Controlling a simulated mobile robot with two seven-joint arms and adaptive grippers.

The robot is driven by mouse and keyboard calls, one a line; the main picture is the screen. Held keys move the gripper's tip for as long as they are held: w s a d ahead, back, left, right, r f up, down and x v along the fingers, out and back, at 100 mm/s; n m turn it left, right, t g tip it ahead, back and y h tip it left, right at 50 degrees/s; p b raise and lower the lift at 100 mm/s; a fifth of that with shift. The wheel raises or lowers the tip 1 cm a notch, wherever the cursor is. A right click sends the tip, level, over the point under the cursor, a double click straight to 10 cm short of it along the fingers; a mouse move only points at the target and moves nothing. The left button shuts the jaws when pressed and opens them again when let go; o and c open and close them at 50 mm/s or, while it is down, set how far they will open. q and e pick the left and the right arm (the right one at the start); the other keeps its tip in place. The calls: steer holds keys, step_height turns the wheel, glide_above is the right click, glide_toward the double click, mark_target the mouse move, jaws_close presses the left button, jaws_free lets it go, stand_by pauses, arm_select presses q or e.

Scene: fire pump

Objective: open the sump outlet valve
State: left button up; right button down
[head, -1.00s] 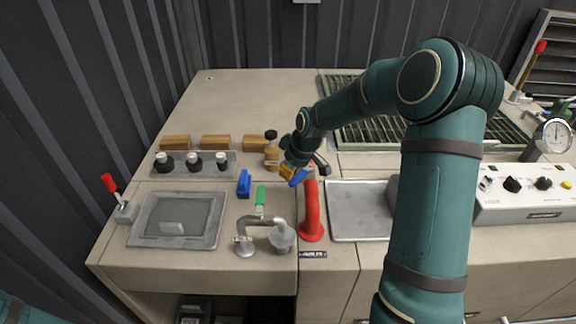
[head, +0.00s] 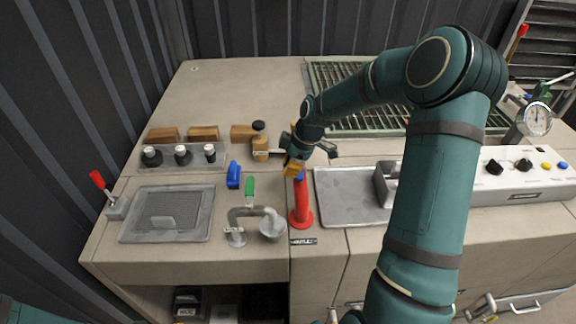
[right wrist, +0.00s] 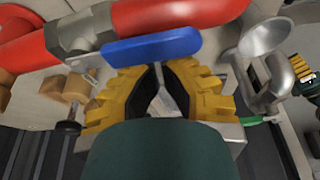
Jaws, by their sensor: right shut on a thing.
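A red standpipe (head: 301,208) stands upright near the front edge of the bench. A blue lever sits at its top (head: 300,176); in the right wrist view the blue lever (right wrist: 152,46) lies across my fingertips, with red pipe and a grey valve body (right wrist: 85,34) behind it. My right gripper (head: 294,168), with yellow fingers, is shut on the blue lever (right wrist: 155,70); its fingers hide most of the lever in the head view. A grey bent pipe with a green lever (head: 250,188) stands to the left. I cannot read which valve is the sump outlet.
A grey tray (head: 340,205) lies right of the standpipe, and a white control box (head: 535,178) beyond it. The back left bench is clear.

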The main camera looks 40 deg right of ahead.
steer(key=shift+a, duration=0.1)
stand_by(0.5)
arm_select(q)
steer(key=shift+w+a+r+p, duration=0.25)
steer(key=shift+a+r+p, duration=0.2)
steer(key=shift+r+p, duration=0.3)
arm_select(e)
step_height(320, 180, up, 9)
steer(key=shift+w+a+r, duration=0.15)
steer(key=shift+r, duration=0.05)
arm_select(q)
steer(key=shift+s, duration=0.1)
